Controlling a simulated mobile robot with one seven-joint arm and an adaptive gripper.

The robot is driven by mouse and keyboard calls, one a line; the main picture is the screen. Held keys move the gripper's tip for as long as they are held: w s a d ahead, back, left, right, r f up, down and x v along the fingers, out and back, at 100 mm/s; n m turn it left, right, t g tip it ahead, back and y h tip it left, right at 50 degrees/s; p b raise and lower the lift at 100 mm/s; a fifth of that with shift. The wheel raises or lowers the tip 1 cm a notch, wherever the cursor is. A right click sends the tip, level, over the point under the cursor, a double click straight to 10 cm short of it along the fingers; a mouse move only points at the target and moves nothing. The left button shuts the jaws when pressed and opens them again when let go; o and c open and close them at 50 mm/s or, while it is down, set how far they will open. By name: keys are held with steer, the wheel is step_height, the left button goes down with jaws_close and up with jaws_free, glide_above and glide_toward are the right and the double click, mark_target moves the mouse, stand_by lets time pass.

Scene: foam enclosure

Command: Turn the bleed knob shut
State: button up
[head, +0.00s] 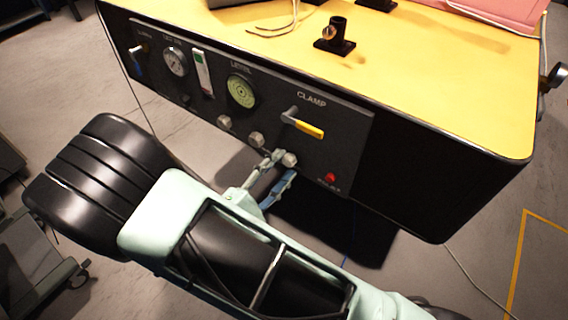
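Three pale round knobs stick out in a slanting row low on the black front panel (200,100). They are the left knob (224,121), the middle knob (257,139) and the right knob (289,160). Their labels are too small to read, so I cannot tell by name which is the bleed knob. My gripper (286,165) is at the right knob, with its two fingers visibly apart, one on the upper left and one on the lower right. The knob shows at the fingertips; I cannot tell whether the fingers touch it.
The panel also carries a yellow clamp lever (308,129), a green-faced dial (241,91), a white-faced gauge (175,61) and a red button (330,177). A black fixture (335,38) stands on the yellow top (430,80). The floor to the right is mostly clear.

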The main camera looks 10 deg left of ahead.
steer(key=v, duration=1)
steer(key=shift+s, duration=0.2)
